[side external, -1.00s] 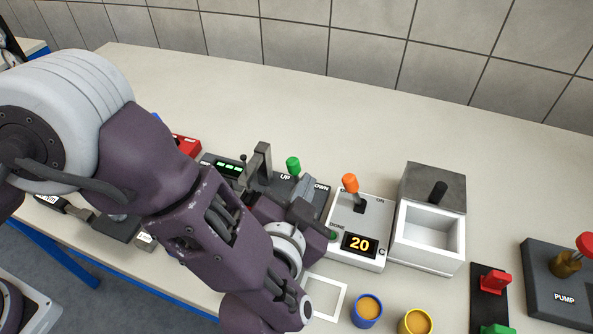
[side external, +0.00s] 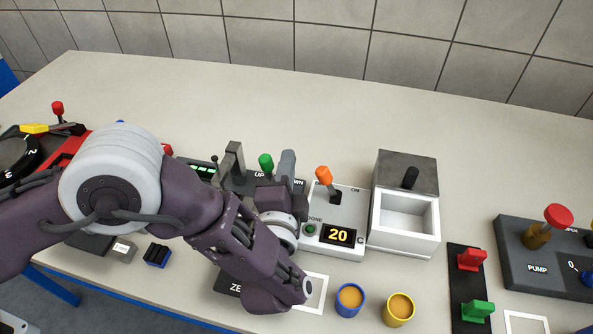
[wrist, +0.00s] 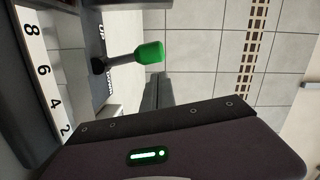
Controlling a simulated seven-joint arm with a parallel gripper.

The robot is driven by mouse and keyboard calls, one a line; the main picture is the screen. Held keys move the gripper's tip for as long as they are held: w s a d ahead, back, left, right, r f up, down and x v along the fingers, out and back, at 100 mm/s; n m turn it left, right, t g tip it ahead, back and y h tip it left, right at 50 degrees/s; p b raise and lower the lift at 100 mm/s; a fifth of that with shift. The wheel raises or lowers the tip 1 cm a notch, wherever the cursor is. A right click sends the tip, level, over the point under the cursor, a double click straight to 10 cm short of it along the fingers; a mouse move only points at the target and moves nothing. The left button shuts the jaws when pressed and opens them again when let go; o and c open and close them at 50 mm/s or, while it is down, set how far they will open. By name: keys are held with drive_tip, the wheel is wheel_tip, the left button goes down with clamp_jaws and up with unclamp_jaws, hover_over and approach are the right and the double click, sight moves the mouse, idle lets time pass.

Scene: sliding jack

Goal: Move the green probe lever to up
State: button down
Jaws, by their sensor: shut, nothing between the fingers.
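The green probe lever (side external: 266,162) stands on a dark panel between an UP label on its left and a partly hidden DOWN label on its right. In the wrist view the green knob (wrist: 149,53) on its dark stem leans out from the panel, near the UP and DOWN lettering. My gripper (side external: 287,160) is shut and empty, just right of the knob, on the DOWN side. In the wrist view its grey fingers (wrist: 152,92) lie just below the knob. Whether they touch it is not clear. My arm hides the lever's base in the side view.
A grey upright post (side external: 232,165) stands left of the lever. A white box with an orange lever (side external: 324,176) and a display reading 20 stands close on the right. Beyond it is a white open box (side external: 408,213). The table behind is clear.

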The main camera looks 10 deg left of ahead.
sight(268, 163)
drive_tip(key=shift+s+a+f, duration=0.15)
drive_tip(key=shift+s+a, duration=0.25)
drive_tip(key=shift+a, duration=0.35)
drive_tip(key=shift+a+n, duration=0.5)
drive_tip(key=shift+n, duration=0.1)
drive_tip(key=shift+a, duration=0.55)
